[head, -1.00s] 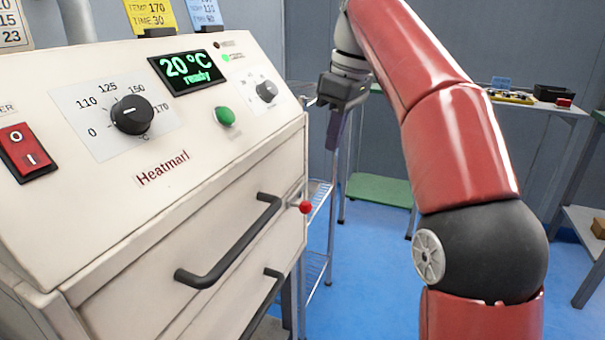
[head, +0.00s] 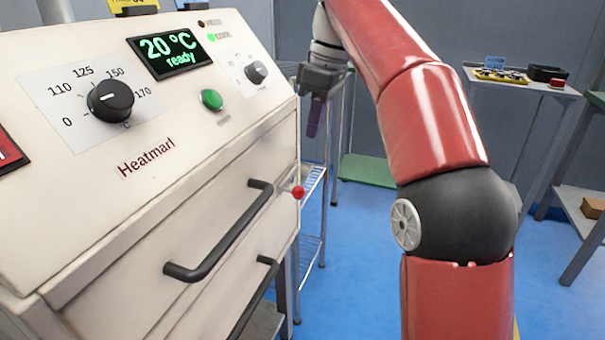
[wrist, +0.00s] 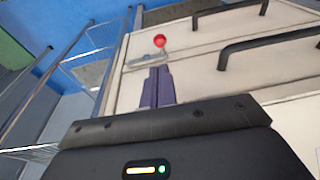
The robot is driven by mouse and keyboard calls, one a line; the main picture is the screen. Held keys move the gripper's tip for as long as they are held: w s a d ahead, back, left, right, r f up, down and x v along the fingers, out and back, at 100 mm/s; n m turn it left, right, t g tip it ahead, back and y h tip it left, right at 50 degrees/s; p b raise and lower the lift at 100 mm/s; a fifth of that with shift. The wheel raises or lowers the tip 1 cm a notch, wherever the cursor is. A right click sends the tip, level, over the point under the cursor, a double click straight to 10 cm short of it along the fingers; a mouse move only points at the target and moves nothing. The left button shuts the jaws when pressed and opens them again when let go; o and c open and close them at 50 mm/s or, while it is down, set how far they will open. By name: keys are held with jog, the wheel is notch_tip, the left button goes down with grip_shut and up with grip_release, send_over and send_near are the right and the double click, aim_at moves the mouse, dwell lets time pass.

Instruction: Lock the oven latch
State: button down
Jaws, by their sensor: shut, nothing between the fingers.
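The oven (head: 130,200) is a white cabinet with a sloped control panel and a display reading 20 °C ready. Its latch is a short metal lever with a red ball knob (head: 298,192) at the right edge of the front, beside the upper black handle (head: 225,235). In the wrist view the red knob (wrist: 159,41) and its metal lever (wrist: 148,60) show just beyond the fingertips. My gripper (head: 314,132) points down above the knob in the head view, apart from it there. In the wrist view its purple fingers (wrist: 157,78) are together and empty. Whether they touch the lever is unclear.
A wire shelf rack (head: 312,185) stands close behind the oven's right side. A lower black handle (head: 255,295) sticks out of the oven front. A table (head: 520,85) with small items stands at the back right. The blue floor between is clear.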

aim_at(300, 187)
jog(key=f, duration=0.3)
jog(key=a+f, duration=0.1)
jog(key=f, duration=0.3)
jog(key=a+f+b, duration=0.1)
jog(key=f, duration=0.3)
jog(key=shift+w+a+f, duration=0.1)
jog(key=shift+w+a, duration=0.05)
jog(key=shift+f, duration=0.1)
